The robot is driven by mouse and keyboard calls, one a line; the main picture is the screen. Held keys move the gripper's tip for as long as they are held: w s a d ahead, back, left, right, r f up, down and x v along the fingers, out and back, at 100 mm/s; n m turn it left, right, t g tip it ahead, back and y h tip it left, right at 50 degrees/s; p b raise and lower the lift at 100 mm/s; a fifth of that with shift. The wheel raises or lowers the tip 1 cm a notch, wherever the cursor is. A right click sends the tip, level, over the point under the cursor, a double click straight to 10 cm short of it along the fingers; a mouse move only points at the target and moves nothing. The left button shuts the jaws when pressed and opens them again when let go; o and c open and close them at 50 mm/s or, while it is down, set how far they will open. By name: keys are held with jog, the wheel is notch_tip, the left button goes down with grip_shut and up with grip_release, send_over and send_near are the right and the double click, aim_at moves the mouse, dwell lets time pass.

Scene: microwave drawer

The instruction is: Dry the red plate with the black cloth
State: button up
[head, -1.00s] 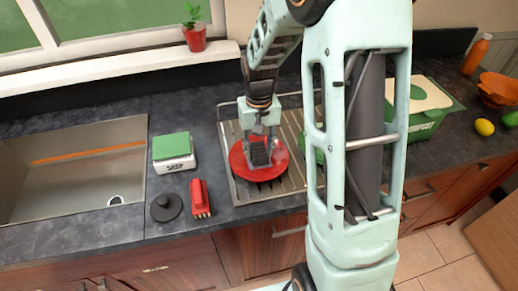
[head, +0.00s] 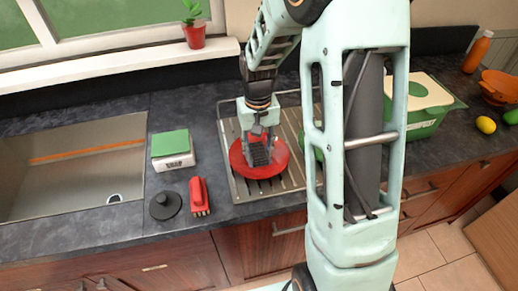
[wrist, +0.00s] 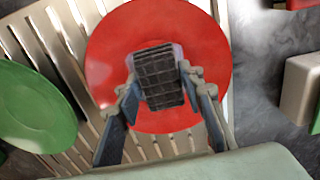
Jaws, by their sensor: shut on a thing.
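The red plate (head: 279,167) lies on the metal drying rack (head: 294,128) on the counter. It also fills the upper middle of the wrist view (wrist: 205,50). My gripper (head: 258,152) is over the plate and shut on the folded black cloth (wrist: 158,82), which has a grid pattern. The cloth sits over the middle of the plate and appears to touch it, though the underside is hidden. Part of the rack is hidden behind my arm.
A green plate (wrist: 38,110) lies beside the red plate on the rack. To the left are a green-and-white sponge box (head: 173,150), a red brush (head: 199,196), a black round stopper (head: 166,206) and the sink (head: 75,165). A green bin (head: 425,115) stands at the right.

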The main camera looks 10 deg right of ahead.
jog(key=shift+a+r, duration=0.1)
jog(key=shift+a, duration=0.15)
jog(key=shift+d, duration=0.8)
jog(key=shift+a+f, duration=0.2)
jog(key=shift+a, duration=0.6)
jog(key=shift+d+r, duration=0.1)
jog(key=shift+d, duration=0.7)
jog(key=shift+a, duration=0.8)
jog(key=shift+d, duration=0.15)
